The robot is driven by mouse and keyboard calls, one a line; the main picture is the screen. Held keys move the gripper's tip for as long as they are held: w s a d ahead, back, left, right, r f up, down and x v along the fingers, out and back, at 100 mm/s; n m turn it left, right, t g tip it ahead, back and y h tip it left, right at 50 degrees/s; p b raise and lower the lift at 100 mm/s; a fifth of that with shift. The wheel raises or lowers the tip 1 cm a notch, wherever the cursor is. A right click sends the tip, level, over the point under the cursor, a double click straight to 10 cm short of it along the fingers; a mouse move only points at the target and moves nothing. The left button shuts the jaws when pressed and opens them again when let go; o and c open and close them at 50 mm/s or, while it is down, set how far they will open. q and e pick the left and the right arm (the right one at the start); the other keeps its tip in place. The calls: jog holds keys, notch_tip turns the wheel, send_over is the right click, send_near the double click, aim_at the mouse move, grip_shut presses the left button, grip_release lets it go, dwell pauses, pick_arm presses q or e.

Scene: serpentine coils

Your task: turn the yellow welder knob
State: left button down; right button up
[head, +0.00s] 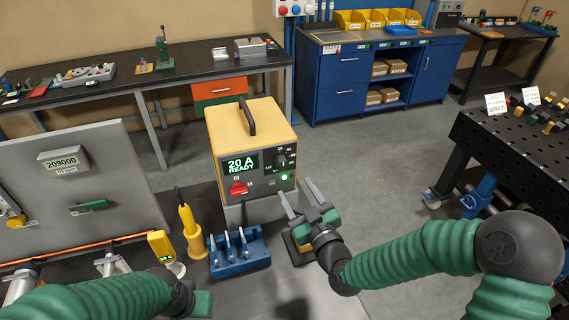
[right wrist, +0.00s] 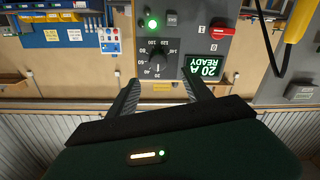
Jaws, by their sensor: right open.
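The yellow welder (head: 262,112) stands on the bench with a grey front panel; its display reads 20 A READY. Its black knob (head: 281,160) is at the panel's upper right, above a lit green lamp. In the right wrist view, which is upside down, the knob (right wrist: 157,62) and its number scale show just beyond the fingertips. My right gripper (head: 298,188) is open and empty, below and right of the knob, with its fingers pointing towards the panel. In the wrist view the fingers (right wrist: 159,80) are spread and apart from the knob. My left gripper (head: 192,302) is at the bottom left; its fingers are not clear.
A red switch (head: 239,188) is on the welder's panel, left of the knob. A blue rack (head: 238,264) with several tools and a yellow torch-like tool (head: 188,228) stand in front of the welder. A grey panel (head: 75,190) is at left. Open floor lies to the right.

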aim_at(284, 167)
jog(key=x, duration=0.3)
jog(key=p+x, duration=0.1)
jog(key=x, duration=0.3)
jog(key=p+x, duration=0.1)
jog(key=x, duration=0.2)
jog(key=shift+w+d, duration=0.3)
jog(key=shift+w, duration=0.2)
jog(key=shift+a+f, duration=0.1)
jog(key=shift+a, duration=0.1)
jog(key=shift+a, duration=0.15)
jog(key=c, duration=0.4)
jog(key=shift+f, duration=0.1)
grip_shut()
